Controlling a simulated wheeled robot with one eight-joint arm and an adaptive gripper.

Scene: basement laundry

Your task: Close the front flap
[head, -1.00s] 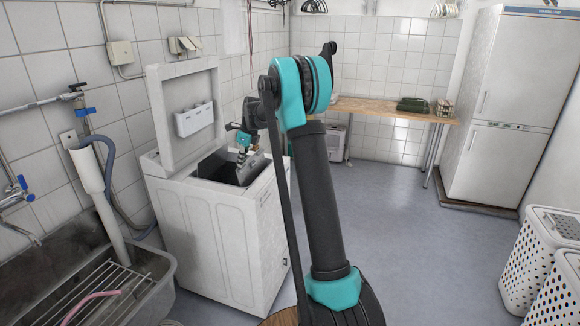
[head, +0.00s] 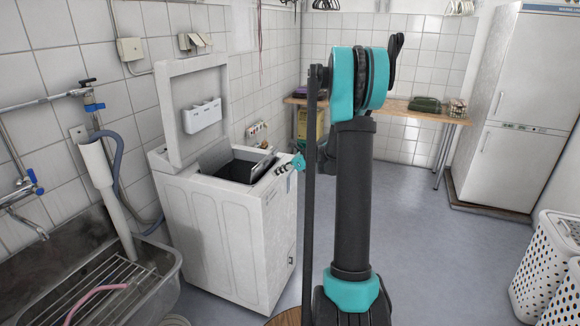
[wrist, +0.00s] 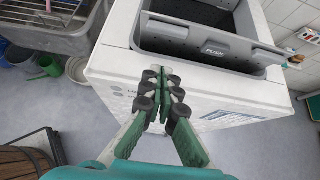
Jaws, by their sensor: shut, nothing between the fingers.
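The white top-loading washing machine (head: 222,235) has its lid raised. In its top opening, the front flap (head: 263,165) is a grey panel standing open along the front side; in the wrist view the front flap (wrist: 245,52), marked PUSH, rises in front of the dark drum opening. A second grey flap (head: 215,153) stands up at the rear side. My gripper (head: 281,169) is just outside the machine's front top edge. In the wrist view, my gripper (wrist: 163,73) is shut and empty, with its tips in front of the flap; I cannot tell whether they touch the machine.
The raised lid (head: 195,110) stands by the tiled wall. A metal sink (head: 110,275) with a rack is at the left. A wooden counter (head: 395,107) and a fridge (head: 500,120) are behind. White laundry baskets (head: 550,265) stand at the right. The floor between is clear.

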